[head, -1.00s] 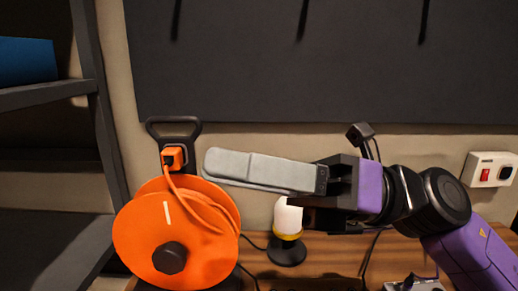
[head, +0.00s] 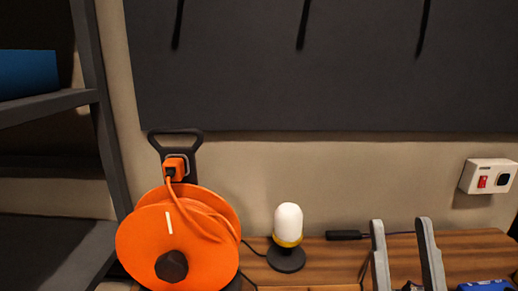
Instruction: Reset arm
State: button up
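My gripper (head: 404,245) is at the bottom right of the head view. Its two grey fingers point up, stand apart and have nothing between them. The rest of my arm is below the picture edge. The gripper is in front of the wooden desk (head: 320,262), right of the lamp.
An orange cable reel (head: 140,248) with a plugged-in orange plug (head: 173,168) stands at the left. A white-and-yellow lamp (head: 288,222) is mid-desk. A black cable connector (head: 346,235) lies behind. A blue object (head: 486,286) is at lower right. A wall switch (head: 489,177) and dark shelf (head: 50,100) flank the desk.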

jog(key=s+d+f+m+g+h+p, duration=0.1)
jog(key=s+f+m+g+h, duration=0.25)
jog(key=f, duration=0.55)
jog(key=s+d+f+m+g+y, duration=0.15)
jog(key=s+f+g, duration=0.25)
jog(key=s+f, duration=0.4)
jog(key=s+f+n+g+y+p, duration=0.1)
jog(key=s+f+n+g, duration=0.1)
jog(key=s+f+g, duration=0.4)
jog(key=s+f, duration=0.4)
jog(key=s, duration=0.4)
jog(key=shift+s+d+f+y+p, duration=0.25)
jog(key=shift+s+y+p, duration=0.05)
